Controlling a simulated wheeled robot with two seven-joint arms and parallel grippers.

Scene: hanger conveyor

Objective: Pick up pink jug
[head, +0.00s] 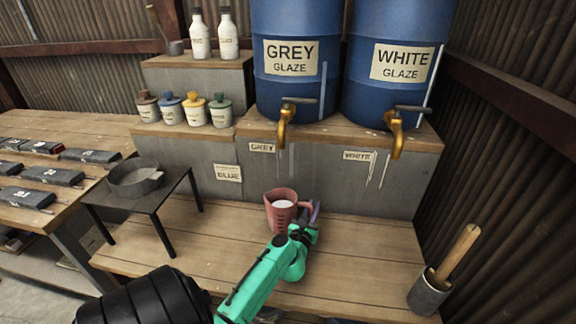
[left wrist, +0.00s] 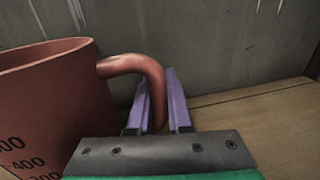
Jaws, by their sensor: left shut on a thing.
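The pink jug (head: 281,211) stands upright on the wooden bench below the grey glaze barrel, with pale contents showing inside. In the left wrist view the jug (left wrist: 45,105) fills the left side, with dark measuring marks on its wall. Its handle (left wrist: 135,66) curves down between the purple fingers of my left gripper (left wrist: 162,100). In the head view my left gripper (head: 312,215) is at the jug's right side, shut on the handle. The lower end of the handle is hidden by the gripper. My right gripper is not in view.
Two blue barrels, grey glaze (head: 296,85) and white glaze (head: 398,90), stand behind with brass taps (head: 285,122) above the bench. A black stand (head: 150,190) holds a grey bowl (head: 136,180) at left. A grey pot (head: 430,292) with a wooden handle stands at right. Bench (head: 370,255) is clear between.

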